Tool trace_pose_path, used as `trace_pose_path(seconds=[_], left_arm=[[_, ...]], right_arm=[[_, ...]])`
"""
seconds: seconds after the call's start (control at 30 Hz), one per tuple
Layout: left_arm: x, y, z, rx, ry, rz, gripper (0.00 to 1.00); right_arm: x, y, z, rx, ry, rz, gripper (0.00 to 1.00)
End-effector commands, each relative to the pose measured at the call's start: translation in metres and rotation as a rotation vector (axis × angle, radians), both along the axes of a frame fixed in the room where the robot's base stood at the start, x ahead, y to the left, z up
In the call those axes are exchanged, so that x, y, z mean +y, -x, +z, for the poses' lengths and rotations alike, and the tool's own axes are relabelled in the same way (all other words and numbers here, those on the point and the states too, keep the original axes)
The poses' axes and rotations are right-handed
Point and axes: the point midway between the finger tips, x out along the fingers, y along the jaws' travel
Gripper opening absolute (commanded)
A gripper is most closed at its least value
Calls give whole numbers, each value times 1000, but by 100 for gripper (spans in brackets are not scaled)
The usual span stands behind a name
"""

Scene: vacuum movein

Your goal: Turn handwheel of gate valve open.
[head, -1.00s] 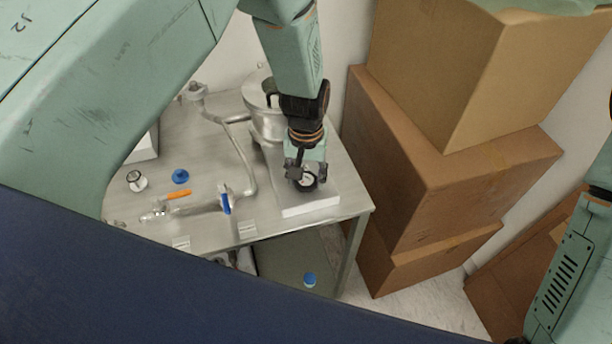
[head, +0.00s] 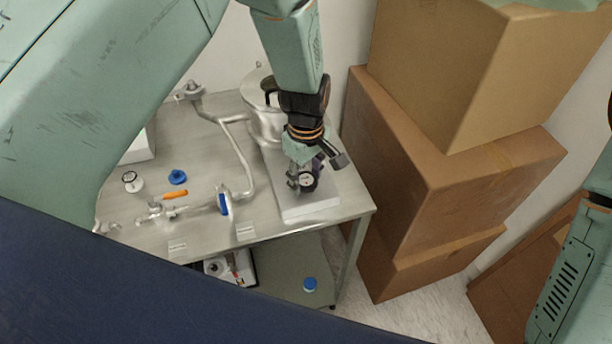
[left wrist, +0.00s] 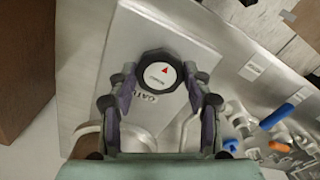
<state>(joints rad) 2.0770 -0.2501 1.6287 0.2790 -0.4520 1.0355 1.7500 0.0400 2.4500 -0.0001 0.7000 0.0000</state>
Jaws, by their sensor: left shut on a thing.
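The handwheel (head: 307,181) is a dark knob with a white face, standing over the pale base block on the metal table. In the left wrist view the handwheel (left wrist: 159,72) shows a red arrow on its white centre, pointing towards the top of the picture. Part of the lettering "GATE" shows on the block beside it. My left gripper (left wrist: 160,82) has one finger on each side of the wheel and is shut on it. In the head view my left gripper (head: 305,178) partly hides the wheel and the valve body. My right gripper is not in view.
A steel pot (head: 264,122) stands close behind the block. Pipework with a blue lever (head: 223,202), an orange handle (head: 175,194) and a blue wheel (head: 178,177) lies to the left. Stacked cardboard boxes (head: 420,190) crowd the table's right side.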

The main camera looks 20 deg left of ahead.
Motion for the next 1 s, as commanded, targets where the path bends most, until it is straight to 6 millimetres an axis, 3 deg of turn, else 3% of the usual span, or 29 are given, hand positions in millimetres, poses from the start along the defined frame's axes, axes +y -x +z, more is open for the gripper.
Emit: trace_pose_path(seconds=[1.0], left_arm=[[0, -6, 4, -13, 6, 965, 18]], right_arm=[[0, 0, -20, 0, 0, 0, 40]])
